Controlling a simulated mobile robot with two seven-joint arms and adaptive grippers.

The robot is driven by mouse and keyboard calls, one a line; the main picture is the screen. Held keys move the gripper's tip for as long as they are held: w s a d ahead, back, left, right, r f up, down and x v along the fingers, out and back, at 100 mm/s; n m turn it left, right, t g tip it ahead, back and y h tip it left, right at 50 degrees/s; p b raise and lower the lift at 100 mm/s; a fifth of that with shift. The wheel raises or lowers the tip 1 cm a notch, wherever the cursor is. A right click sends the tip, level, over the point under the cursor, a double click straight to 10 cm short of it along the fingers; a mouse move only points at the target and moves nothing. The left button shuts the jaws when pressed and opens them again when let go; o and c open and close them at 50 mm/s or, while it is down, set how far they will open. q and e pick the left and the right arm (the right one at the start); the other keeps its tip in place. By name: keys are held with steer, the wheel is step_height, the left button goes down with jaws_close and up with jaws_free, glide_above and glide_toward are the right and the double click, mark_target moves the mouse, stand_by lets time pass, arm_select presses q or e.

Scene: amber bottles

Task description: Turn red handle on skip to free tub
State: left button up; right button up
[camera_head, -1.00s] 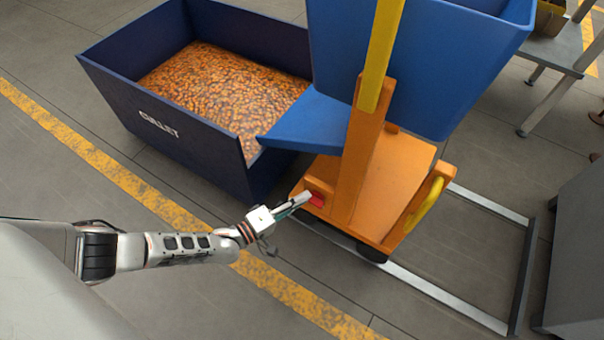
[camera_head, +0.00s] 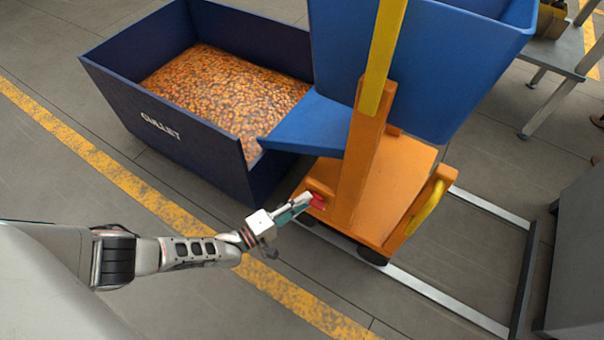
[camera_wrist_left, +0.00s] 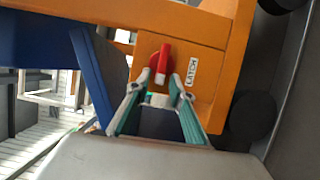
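The red handle (camera_head: 319,201) is on the side of the orange skip frame (camera_head: 383,185), low down. In the left wrist view the handle (camera_wrist_left: 162,63) stands upright beside a "LATCH" label on the orange panel (camera_wrist_left: 196,55). My left gripper (camera_head: 308,203) is right at the handle. In the wrist view its two fingertips (camera_wrist_left: 161,78) are on either side of the handle's lower end, apart, with a small gap to it. The blue tub (camera_head: 425,70) sits upright above the frame, behind a yellow and orange post. My right gripper is not in view.
A dark blue "CULLET" bin (camera_head: 160,128) with amber pieces stands left of the skip, under its blue chute (camera_head: 305,125). A metal floor rail (camera_head: 440,296) runs under and right of the frame. A grey cabinet (camera_head: 575,250) stands at right. The floor in front is clear.

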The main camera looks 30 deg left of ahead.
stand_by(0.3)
arm_select(q)
steer(key=v, duration=1.2)
stand_by(0.3)
